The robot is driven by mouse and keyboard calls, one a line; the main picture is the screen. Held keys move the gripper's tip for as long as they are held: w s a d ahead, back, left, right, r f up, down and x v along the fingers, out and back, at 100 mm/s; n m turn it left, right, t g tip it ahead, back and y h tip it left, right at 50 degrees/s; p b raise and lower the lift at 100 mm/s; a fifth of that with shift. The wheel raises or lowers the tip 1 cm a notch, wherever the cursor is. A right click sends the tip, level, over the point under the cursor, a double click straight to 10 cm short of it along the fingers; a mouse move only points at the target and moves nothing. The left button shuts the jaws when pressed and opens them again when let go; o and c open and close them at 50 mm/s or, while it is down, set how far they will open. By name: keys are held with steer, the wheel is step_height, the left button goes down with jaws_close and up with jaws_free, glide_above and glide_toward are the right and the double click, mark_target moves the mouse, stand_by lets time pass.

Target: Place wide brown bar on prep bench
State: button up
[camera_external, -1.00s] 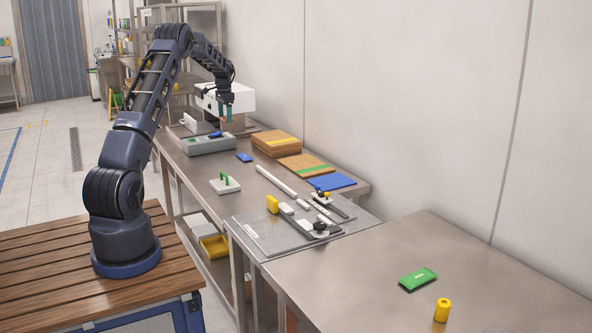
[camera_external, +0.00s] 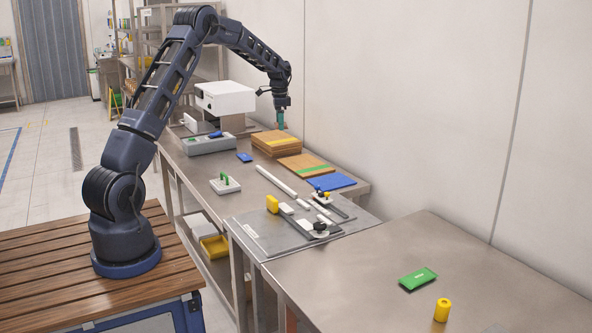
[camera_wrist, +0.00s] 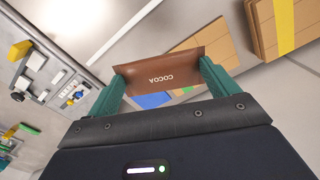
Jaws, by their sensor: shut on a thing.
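The wide brown bar (camera_wrist: 158,72), lettered COCOA, is held between the two green fingers of my gripper (camera_wrist: 162,80) in the wrist view. In the external view, my gripper (camera_external: 281,119) points down near the stacked brown boards at the far end of the bench. The bar is too small to make out clearly there. A long steel bench (camera_external: 205,179) carries the boards and tools, and a second steel table (camera_external: 470,262) stands nearer. I cannot tell which of these is the prep bench.
The brown stack (camera_external: 276,143) has a yellow band. Nearby are a green-striped board (camera_external: 303,166), a blue mat (camera_external: 331,181) and a white machine (camera_external: 225,97).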

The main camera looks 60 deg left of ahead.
steer(key=w+d+m, duration=0.3)
steer(key=d, duration=1.6)
steer(key=m, duration=1)
glide_above(336, 263)
step_height(336, 263, down, 19)
steer(key=shift+f, duration=0.1)
steer(key=shift+f, duration=0.1)
steer(key=o, duration=0.8)
steer(key=shift+c, duration=0.2)
steer(key=shift+o, duration=0.2)
